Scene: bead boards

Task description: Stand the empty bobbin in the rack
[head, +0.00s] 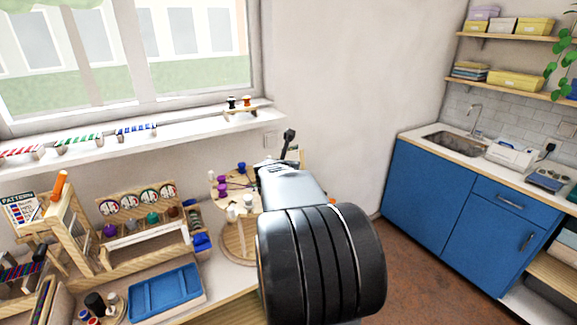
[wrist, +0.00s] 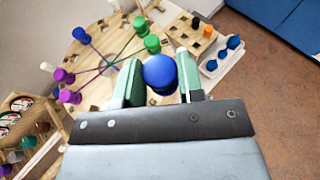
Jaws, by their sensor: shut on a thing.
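My gripper (wrist: 161,80) is shut on a round blue bobbin (wrist: 160,72) in the wrist view, between two green finger pads. Only its blue top and a dark part below show, so I cannot tell whether it is empty or touches anything beneath. It is over the edge of a round wooden braiding disc (wrist: 88,50). A small wooden block with holes (wrist: 190,38), holding an orange and a black piece, stands beyond the gripper; I cannot tell if this is the rack. In the head view, my arm hides the fingertips.
Purple (wrist: 62,76), green (wrist: 152,44) and blue (wrist: 80,35) bobbins with taut threads surround the disc's middle. A white tray (wrist: 222,62) with blue pieces lies beside the block. A blue tray (head: 165,293) and wooden stands fill the bench's left. A small sill stand (head: 240,112) holds two bobbins.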

